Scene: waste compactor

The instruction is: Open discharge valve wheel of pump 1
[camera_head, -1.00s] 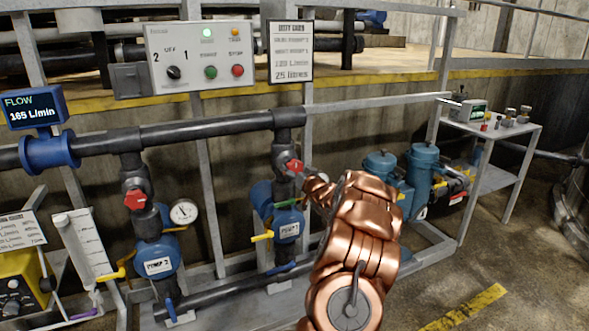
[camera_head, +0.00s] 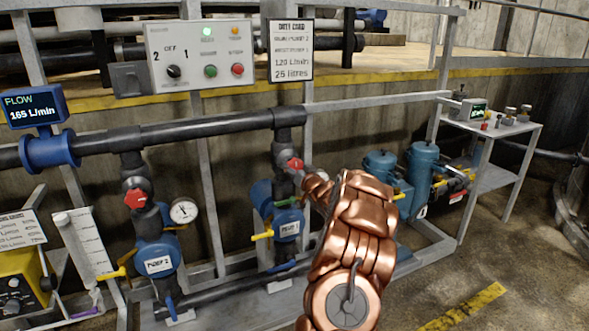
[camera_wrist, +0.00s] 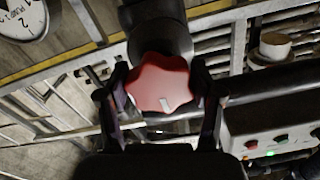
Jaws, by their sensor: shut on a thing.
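The red valve wheel (camera_head: 295,163) sits on the black pipe above the right-hand blue pump (camera_head: 288,224), whose label is too small to read surely. In the wrist view the lobed red wheel (camera_wrist: 160,84) with a pale mark fills the space between my two dark fingers. My gripper (camera_wrist: 162,92) is shut on the wheel, one finger on each side. In the head view my copper arm reaches in from the lower right, and my gripper's fingers are hard to make out at the wheel.
A second red wheel (camera_head: 136,199) stands above the left pump (camera_head: 158,260), beside a pressure gauge (camera_head: 184,211). The flow display (camera_head: 33,106) reads 165 L/min. A control panel (camera_head: 201,58) with a lit green lamp is above. Blue canisters (camera_head: 420,170) stand right of my arm.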

